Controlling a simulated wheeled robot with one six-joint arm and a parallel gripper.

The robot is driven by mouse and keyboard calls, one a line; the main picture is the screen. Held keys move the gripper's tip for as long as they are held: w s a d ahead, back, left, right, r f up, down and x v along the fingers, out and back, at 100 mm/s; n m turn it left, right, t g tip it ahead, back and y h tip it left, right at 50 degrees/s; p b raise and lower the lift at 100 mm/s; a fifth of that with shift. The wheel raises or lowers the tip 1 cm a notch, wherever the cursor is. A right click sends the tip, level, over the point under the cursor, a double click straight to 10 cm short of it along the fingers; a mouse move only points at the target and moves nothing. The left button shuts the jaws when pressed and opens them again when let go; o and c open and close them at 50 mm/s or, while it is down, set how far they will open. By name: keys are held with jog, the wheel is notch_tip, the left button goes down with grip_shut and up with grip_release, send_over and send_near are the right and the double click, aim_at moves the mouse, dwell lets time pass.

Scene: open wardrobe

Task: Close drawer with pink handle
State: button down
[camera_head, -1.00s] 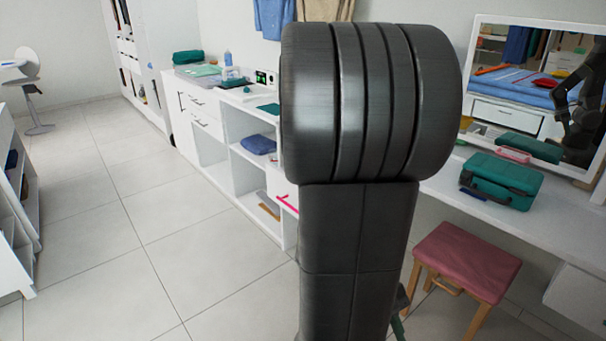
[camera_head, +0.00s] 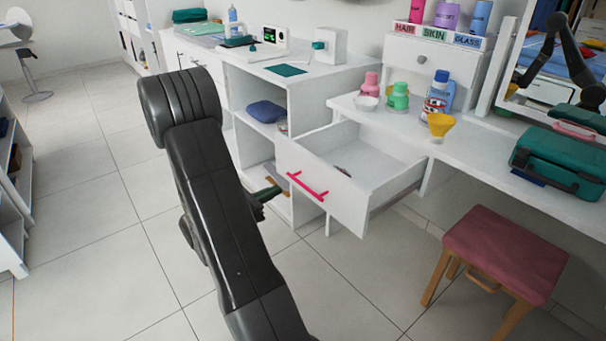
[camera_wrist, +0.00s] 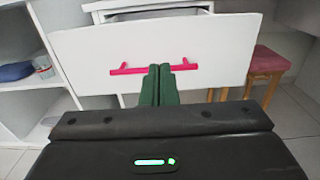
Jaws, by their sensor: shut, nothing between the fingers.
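The white drawer (camera_head: 325,200) under the dressing table is pulled open. Its front carries a pink bar handle (camera_head: 307,186). A small dark item lies inside it. In the wrist view the drawer front (camera_wrist: 215,45) fills the upper middle, with the pink handle (camera_wrist: 125,70) across it. My gripper (camera_wrist: 160,72) has its two green fingers together, pointing at the drawer front and overlapping the handle's middle in the picture. In the head view my gripper (camera_head: 268,193) is left of the handle, apart from the drawer front. It holds nothing.
A white shelf unit (camera_head: 262,90) with a blue folded cloth (camera_head: 266,111) stands left of the drawer. A pink-topped stool (camera_head: 505,250) is at the right. Bottles and a yellow funnel (camera_head: 438,124) stand on the table above. The tile floor in front is clear.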

aim_at(319, 170)
jog(key=b+x, duration=0.2)
jog(key=x, duration=1.1)
jog(key=shift+d, duration=0.15)
jog(key=shift+w+d, duration=0.1)
